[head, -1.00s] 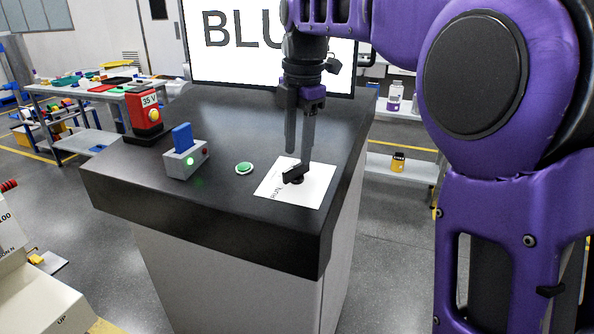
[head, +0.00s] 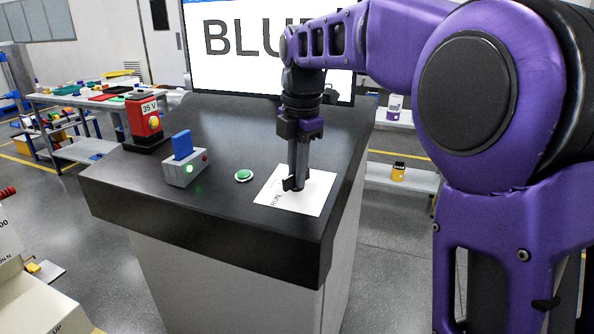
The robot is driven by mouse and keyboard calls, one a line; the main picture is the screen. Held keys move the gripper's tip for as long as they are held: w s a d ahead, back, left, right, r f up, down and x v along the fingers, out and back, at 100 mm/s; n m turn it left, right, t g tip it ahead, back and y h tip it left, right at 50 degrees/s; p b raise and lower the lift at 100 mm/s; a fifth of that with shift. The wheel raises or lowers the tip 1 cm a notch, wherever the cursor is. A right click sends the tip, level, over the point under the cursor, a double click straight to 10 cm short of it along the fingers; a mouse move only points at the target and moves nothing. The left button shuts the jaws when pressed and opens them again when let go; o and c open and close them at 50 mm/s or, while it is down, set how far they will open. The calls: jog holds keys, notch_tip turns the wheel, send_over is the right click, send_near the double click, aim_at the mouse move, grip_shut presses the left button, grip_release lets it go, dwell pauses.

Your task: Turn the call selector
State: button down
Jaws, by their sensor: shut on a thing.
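The call selector (head: 288,184) is a small black knob on a white printed card (head: 311,204) near the right side of the dark counter. My gripper (head: 297,180) points straight down over the card, its fingers together on the knob. The fingers hide part of the knob and some of the print. A large screen (head: 240,42) behind the counter shows black letters starting "BLU"; my arm covers the rest.
A green button (head: 243,175) sits left of the card. A grey box with a blue lever (head: 182,146) and a red box marked "35 V" (head: 144,122) stand farther left on the counter (head: 230,225). The counter's right edge is close to the card.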

dwell(0.4)
jog(key=m+p, duration=0.1)
jog(key=m, duration=0.1)
jog(key=shift+s+r+m, duration=0.1)
jog(key=shift+m, duration=0.3)
jog(key=m+p, duration=0.1)
jog(key=m, duration=0.2)
jog(key=shift+m+t, duration=0.3)
jog(key=shift+t, duration=0.1)
jog(key=m, duration=0.3)
jog(key=shift+s+m+p, duration=0.1)
jog(key=shift+m+p, duration=0.2)
jog(key=shift+p, duration=0.05)
jog(key=m, duration=0.3)
jog(key=shift+m+t, duration=0.3)
jog(key=shift+t, duration=0.1)
jog(key=m, duration=0.5)
jog(key=shift+t+p, duration=0.35)
jog(key=shift+t, duration=0.05)
jog(key=m, duration=0.5)
jog(key=shift+s+a+h, duration=0.1)
jog(key=shift+h, duration=0.3)
jog(key=shift+m, duration=0.3)
